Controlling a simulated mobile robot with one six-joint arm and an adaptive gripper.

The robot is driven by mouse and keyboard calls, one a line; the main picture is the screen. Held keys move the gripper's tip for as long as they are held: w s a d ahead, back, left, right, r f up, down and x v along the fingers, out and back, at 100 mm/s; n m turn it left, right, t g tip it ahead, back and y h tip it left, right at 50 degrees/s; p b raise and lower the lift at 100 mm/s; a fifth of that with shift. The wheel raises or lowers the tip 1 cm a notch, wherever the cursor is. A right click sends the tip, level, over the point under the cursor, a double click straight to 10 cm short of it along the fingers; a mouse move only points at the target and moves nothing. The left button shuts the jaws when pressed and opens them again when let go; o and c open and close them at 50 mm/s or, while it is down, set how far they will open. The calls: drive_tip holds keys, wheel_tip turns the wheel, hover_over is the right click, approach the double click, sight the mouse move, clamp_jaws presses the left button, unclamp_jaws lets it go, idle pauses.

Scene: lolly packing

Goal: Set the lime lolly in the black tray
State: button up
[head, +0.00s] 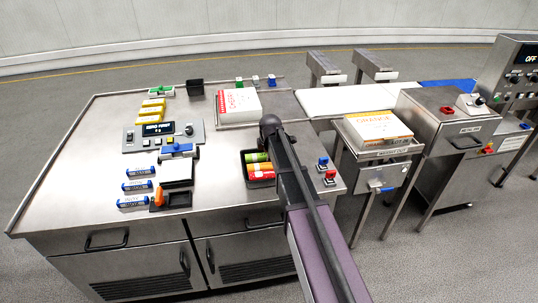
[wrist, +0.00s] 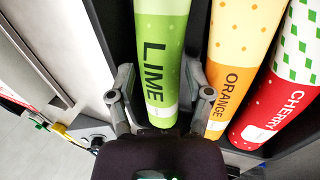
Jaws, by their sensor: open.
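The lime lolly (wrist: 160,60), a green tube with a paler green band, lies in the black tray (wrist: 120,30) in the wrist view, left of the orange and cherry lollies. My gripper (wrist: 158,85) is open, with one finger on each side of the lime lolly near its lower end. I cannot tell whether the fingers touch it. In the head view the black tray (head: 261,184) stands near the front of the bench, and the lime lolly (head: 254,157) is at its far side. My arm hides the gripper and the tray's right part there.
The orange lolly (wrist: 238,60) and cherry lolly (wrist: 285,95) lie close on the right. A red-lettered carton (head: 238,103) stands behind the tray. A small red device (head: 329,178) is to the right.

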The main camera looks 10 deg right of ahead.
drive_tip(key=p+v, duration=1)
drive_tip(key=v, duration=0.1)
drive_tip(key=shift+r, duration=0.15)
drive_tip(key=shift+s, duration=0.1)
idle(0.8)
drive_tip(key=s+m+g, duration=0.3)
drive_tip(key=s+m, duration=1.4)
drive_tip(key=s, duration=0.8)
drive_tip(key=shift+s+d+f+m+g, duration=0.2)
drive_tip(key=shift+d+f+m+g, duration=0.1)
drive_tip(key=shift+f+m, duration=0.15)
drive_tip(key=shift+c, duration=0.6)
